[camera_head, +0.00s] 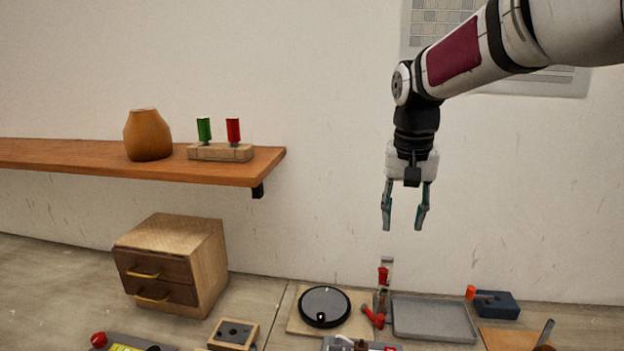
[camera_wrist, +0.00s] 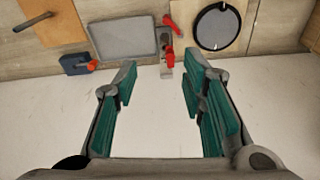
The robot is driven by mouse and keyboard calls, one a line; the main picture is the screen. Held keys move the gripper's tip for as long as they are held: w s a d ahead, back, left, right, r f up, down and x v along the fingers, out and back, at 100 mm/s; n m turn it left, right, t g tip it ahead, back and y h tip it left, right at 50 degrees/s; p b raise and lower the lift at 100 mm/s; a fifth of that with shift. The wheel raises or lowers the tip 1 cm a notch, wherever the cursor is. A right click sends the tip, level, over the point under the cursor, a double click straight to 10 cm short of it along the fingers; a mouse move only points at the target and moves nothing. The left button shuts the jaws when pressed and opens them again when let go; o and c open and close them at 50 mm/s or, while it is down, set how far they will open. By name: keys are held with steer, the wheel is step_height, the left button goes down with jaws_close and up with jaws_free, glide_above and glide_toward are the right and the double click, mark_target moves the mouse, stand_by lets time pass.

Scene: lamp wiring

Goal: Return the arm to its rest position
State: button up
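My gripper (camera_head: 404,207) hangs from my arm at the right of the head view, pointing down, high above the bench and in front of the white wall. Its two teal-lined fingers are apart with nothing between them. In the wrist view my gripper (camera_wrist: 160,85) also shows open and empty. My arm comes in from the upper right corner of the head view.
Below lie a black disc (camera_head: 325,306), a grey tray (camera_head: 432,319), a red clamp (camera_head: 374,316) and a blue block (camera_head: 497,304). A drawer box (camera_head: 205,262) stands left under a wooden shelf (camera_head: 70,157) bearing an orange vase (camera_head: 148,136) and a spool rack (camera_head: 220,153).

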steer(key=s+n+t, duration=0.3)
steer(key=s, duration=2.4)
steer(key=shift+d+f+n+t, duration=0.25)
steer(key=shift+d+n+t, duration=0.05)
steer(key=shift+d+t, duration=0.1)
stand_by(0.4)
